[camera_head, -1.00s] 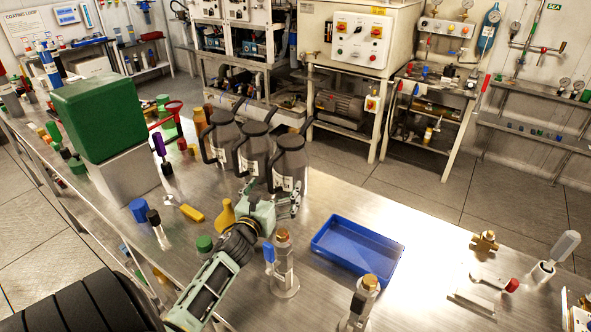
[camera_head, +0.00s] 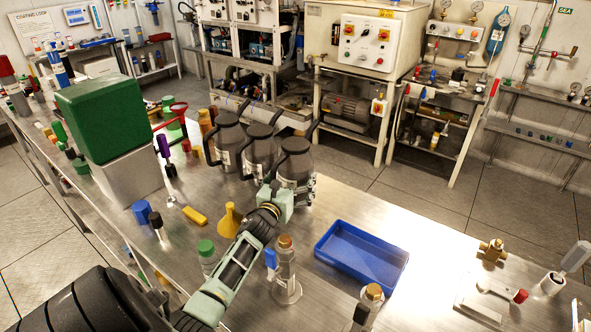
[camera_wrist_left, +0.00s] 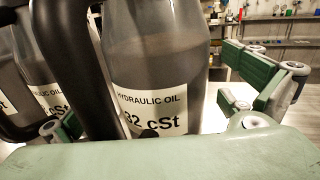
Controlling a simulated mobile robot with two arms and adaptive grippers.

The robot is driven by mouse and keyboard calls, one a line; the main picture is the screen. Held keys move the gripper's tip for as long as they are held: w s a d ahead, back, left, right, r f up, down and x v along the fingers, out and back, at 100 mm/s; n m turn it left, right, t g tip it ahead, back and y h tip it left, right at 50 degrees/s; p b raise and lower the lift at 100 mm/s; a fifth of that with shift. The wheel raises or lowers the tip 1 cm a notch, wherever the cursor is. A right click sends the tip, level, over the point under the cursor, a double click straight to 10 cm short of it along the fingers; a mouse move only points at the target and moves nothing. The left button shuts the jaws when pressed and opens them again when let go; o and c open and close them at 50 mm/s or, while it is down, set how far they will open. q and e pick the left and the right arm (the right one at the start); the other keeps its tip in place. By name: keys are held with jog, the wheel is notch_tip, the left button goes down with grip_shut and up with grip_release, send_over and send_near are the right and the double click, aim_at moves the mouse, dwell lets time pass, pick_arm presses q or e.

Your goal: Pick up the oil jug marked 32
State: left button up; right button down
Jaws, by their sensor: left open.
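The oil jug marked 32 (camera_head: 295,158) is a dark grey jug with a black handle and a white label. It stands upright at the near right end of a row of similar jugs on the steel bench. In the left wrist view its label (camera_wrist_left: 152,108) reads "HYDRAULIC OIL 32 cSt". My left gripper (camera_head: 291,190) is open at the jug's near side, low on its body. In the left wrist view its green fingers (camera_wrist_left: 165,112) lie on either side of the jug; contact cannot be told. The black handle (camera_wrist_left: 78,65) crosses between camera and jug. My right gripper is out of view.
Two similar jugs (camera_head: 259,150) (camera_head: 228,140) stand close beside it. A yellow funnel (camera_head: 230,221), a green-capped bottle (camera_head: 207,256) and a brass-topped fitting (camera_head: 286,270) are near my left arm. A blue tray (camera_head: 361,252) lies to the right. The bench's right side has free room.

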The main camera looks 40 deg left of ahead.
pick_arm(q)
jog(key=shift+w, duration=0.1)
jog(key=c, duration=2)
jog(key=shift+w+a+r, duration=0.1)
jog(key=shift+w+r, duration=0.05)
jog(key=shift+r, duration=0.2)
